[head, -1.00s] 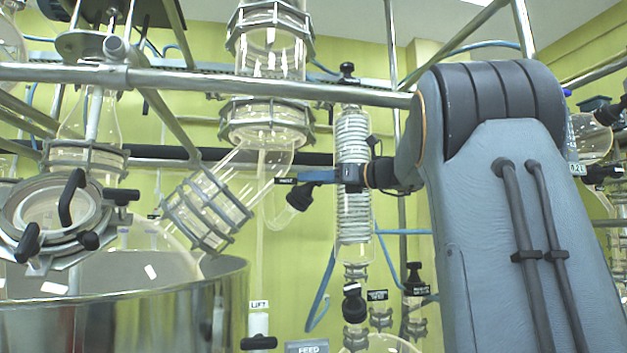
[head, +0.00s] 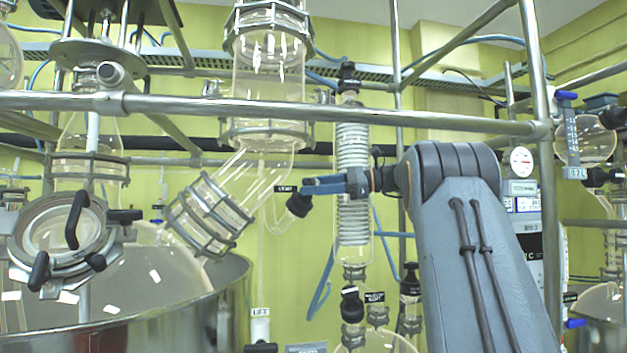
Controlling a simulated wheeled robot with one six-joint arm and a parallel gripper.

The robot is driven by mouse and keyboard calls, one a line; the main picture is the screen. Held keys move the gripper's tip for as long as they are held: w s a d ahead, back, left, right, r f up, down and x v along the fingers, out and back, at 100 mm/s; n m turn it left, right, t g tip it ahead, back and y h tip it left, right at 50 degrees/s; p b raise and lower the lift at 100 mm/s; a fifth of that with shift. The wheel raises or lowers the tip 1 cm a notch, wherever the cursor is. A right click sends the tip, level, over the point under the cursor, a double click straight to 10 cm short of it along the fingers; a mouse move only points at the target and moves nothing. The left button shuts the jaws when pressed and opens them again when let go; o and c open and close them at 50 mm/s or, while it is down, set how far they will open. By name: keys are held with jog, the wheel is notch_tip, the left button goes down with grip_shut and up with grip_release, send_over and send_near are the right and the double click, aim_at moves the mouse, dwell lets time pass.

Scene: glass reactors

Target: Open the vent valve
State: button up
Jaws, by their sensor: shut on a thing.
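The vent valve (head: 299,204) is a black knob on a short glass side tube below the large glass elbow. A small black label (head: 286,189) sits by it; its text is too small to read surely. My gripper (head: 310,187), with blue-grey fingers, reaches in from the right in front of the coiled glass condenser. It is shut with its fingertips at the top of the black knob, holding the valve. The fingers hide part of the knob and whatever handle lies between them. How far the valve is turned cannot be seen.
A steel rail (head: 330,115) crosses above my arm. The coiled condenser (head: 353,225) stands right behind my gripper. A clamped glass flange (head: 212,215) is to the left, above a steel vessel (head: 160,325). An upright post (head: 548,220) stands right of my arm.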

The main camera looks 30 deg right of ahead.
aim_at(313, 178)
dwell(0.4)
jog(key=o, duration=1.1)
jog(key=shift+c, duration=0.2)
notch_tip(313, 178, up, 10)
jog(key=shift+f, duration=0.1)
